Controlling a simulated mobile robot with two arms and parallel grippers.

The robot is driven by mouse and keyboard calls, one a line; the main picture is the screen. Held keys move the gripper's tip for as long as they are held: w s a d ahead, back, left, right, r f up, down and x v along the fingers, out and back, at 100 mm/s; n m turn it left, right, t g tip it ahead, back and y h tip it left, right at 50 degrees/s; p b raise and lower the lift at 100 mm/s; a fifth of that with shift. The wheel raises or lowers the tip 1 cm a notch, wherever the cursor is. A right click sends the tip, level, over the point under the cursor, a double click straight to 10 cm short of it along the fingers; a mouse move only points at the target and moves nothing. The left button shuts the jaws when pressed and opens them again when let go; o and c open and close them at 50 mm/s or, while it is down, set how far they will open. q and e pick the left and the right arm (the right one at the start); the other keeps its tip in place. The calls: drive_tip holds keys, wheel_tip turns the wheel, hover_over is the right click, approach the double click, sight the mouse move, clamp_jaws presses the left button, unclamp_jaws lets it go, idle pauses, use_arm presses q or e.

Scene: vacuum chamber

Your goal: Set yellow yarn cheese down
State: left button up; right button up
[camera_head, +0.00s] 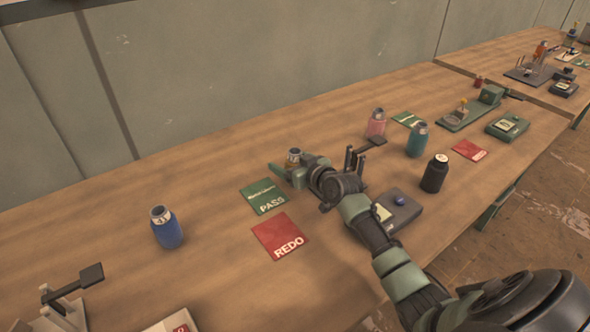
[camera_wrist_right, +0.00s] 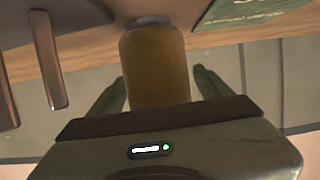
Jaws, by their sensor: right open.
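The yellow yarn cheese (camera_head: 293,157) is on the wooden table beyond the green PASS card (camera_head: 264,197), partly hidden by my right gripper (camera_head: 284,172). In the right wrist view the yarn cheese (camera_wrist_right: 156,68) is a dull yellow cylinder with a grey end. My right gripper's fingers (camera_wrist_right: 160,92) are open, one on each side of it, with gaps showing. Whether the yarn cheese's base rests flat on the table is hard to see. My left gripper is not in view.
A red REDO card (camera_head: 280,237) lies nearer. A blue yarn cheese (camera_head: 166,228) stands to the left. Pink (camera_head: 376,123), teal (camera_head: 417,140) and black (camera_head: 434,174) ones stand to the right. A grey device (camera_head: 401,209) sits beside my right arm. The table's left middle is clear.

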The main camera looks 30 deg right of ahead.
drive_tip(key=c, duration=1.7)
drive_tip(key=shift+r, duration=0.1)
